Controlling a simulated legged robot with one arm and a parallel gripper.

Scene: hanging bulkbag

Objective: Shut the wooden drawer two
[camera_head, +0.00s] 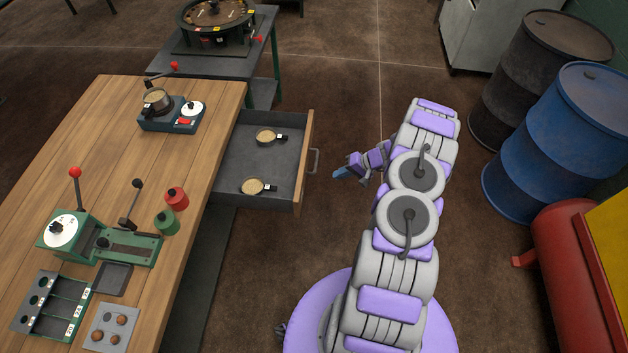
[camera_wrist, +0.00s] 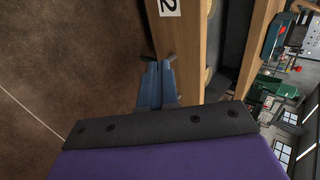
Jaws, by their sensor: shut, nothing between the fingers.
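The wooden drawer (camera_head: 303,165) is pulled out from the right side of the wooden workbench (camera_head: 130,150). It has a grey inside, a wooden front and a metal bar handle (camera_head: 314,161). Two round pans with tan contents (camera_head: 265,136) lie inside it. My gripper (camera_head: 339,173) is shut and empty, a little to the right of the drawer front and handle, apart from them in the head view. In the wrist view, the gripper (camera_wrist: 157,78) points at the drawer's wooden front (camera_wrist: 188,55), which carries a "2" label (camera_wrist: 169,7). Whether the fingertips touch it is unclear.
A blue barrel (camera_head: 560,140), a dark barrel (camera_head: 535,80) and a red tank (camera_head: 570,270) stand at the right. A table with a round device (camera_head: 215,20) is behind. Green-based tools (camera_head: 130,247) sit on the bench.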

